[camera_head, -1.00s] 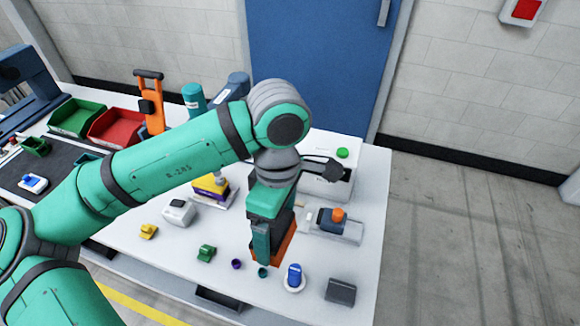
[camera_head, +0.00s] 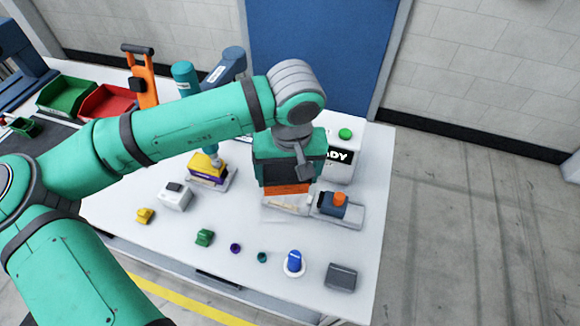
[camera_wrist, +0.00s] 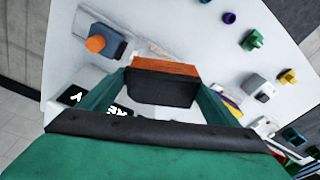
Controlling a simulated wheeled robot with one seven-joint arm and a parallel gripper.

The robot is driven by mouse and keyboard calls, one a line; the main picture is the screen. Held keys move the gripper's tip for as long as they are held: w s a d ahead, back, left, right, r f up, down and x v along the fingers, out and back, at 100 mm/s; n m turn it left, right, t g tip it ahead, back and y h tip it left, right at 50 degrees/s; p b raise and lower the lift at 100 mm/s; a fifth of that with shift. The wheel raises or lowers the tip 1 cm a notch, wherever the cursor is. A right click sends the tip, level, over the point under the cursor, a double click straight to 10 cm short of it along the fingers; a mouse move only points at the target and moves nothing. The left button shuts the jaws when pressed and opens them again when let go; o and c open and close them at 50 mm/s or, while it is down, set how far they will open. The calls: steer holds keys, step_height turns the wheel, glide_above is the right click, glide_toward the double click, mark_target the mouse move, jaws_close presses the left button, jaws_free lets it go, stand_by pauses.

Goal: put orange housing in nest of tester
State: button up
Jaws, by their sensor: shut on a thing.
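My gripper (camera_head: 288,182) is shut on the orange housing (camera_head: 287,189), which shows as an orange strip below the jaws. In the wrist view the housing (camera_wrist: 165,66) lies between the two green fingers, with a dark face toward the camera. The tester (camera_head: 342,165) is a white box with a green button and a black display, partly behind my gripper. A pale, low plate (camera_head: 283,209) shows just below the housing in the picture. My gripper hides the nest area, and I cannot tell whether the housing touches anything.
Right of the housing, a grey fixture (camera_head: 350,217) holds a blue block with an orange knob (camera_head: 340,198). A blue part on a white disc (camera_head: 294,263) and a dark grey block (camera_head: 341,277) stand in front. A yellow-purple unit (camera_head: 207,170) stands left.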

steer(key=m, duration=0.1)
steer(key=w+m, duration=0.1)
steer(key=m, duration=0.1)
steer(key=w+f+m+h, duration=0.1)
steer(key=shift+w+d+f+m, duration=0.1)
steer(key=shift+w+d+m, duration=0.15)
steer(key=shift+m, duration=0.15)
steer(key=shift+f, duration=2.95)
steer(key=shift+f, duration=1.4)
stand_by(0.8)
steer(key=o, duration=1.4)
steer(key=shift+r, duration=0.15)
steer(key=r, duration=0.3)
steer(key=s+r, duration=0.1)
steer(key=r, duration=0.6)
steer(key=shift+s+a+r, duration=0.2)
steer(key=shift+s+a, duration=0.1)
steer(key=shift+s, duration=0.05)
